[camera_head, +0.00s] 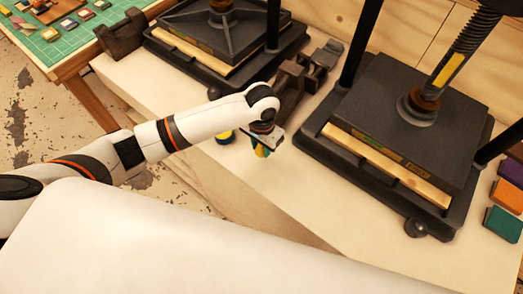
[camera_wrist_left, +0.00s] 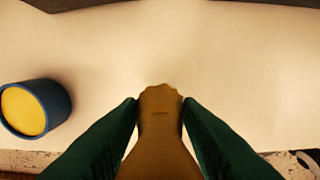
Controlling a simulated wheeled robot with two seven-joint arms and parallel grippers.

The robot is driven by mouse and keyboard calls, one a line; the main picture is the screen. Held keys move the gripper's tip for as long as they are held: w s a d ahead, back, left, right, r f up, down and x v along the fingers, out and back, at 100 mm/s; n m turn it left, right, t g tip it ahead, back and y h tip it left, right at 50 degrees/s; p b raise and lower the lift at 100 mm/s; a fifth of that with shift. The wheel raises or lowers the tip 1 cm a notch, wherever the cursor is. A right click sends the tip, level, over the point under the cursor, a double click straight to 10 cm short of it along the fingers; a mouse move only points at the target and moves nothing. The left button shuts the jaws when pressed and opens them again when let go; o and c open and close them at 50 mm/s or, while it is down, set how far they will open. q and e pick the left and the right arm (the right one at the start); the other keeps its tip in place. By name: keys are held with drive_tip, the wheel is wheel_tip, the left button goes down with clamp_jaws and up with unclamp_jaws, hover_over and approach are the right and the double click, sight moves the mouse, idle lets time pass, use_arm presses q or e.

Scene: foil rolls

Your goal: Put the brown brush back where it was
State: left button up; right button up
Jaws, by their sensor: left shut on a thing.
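My left gripper (camera_head: 261,150) points down over the pale tabletop, between the two black presses. In the left wrist view its two dark green fingers (camera_wrist_left: 160,118) are shut on the brown brush (camera_wrist_left: 160,135), gripping it from both sides. The brush's rounded end shows between the fingertips and the rest runs towards the camera. In the head view the brush is mostly hidden by the gripper, with only a small yellowish bit showing. I cannot tell whether it touches the table. My right gripper is not in view.
A black press (camera_head: 400,130) stands to the right, another (camera_head: 220,40) behind. Dark metal clamps (camera_head: 290,85) lie between them. Coloured blocks (camera_head: 503,222) sit far right.

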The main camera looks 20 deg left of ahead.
sight(262, 153)
use_arm(q)
wheel_tip(262, 153, down, 3)
drive_tip(key=shift+f+p, duration=0.2)
drive_tip(key=shift+p, duration=0.1)
drive_tip(key=shift+f, duration=0.15)
drive_tip(key=o, duration=1)
wheel_tip(262, 153, up, 12)
drive_tip(key=shift+r+b, duration=0.1)
drive_tip(key=shift+b, duration=0.7)
drive_tip(key=shift+s+d, duration=0.1)
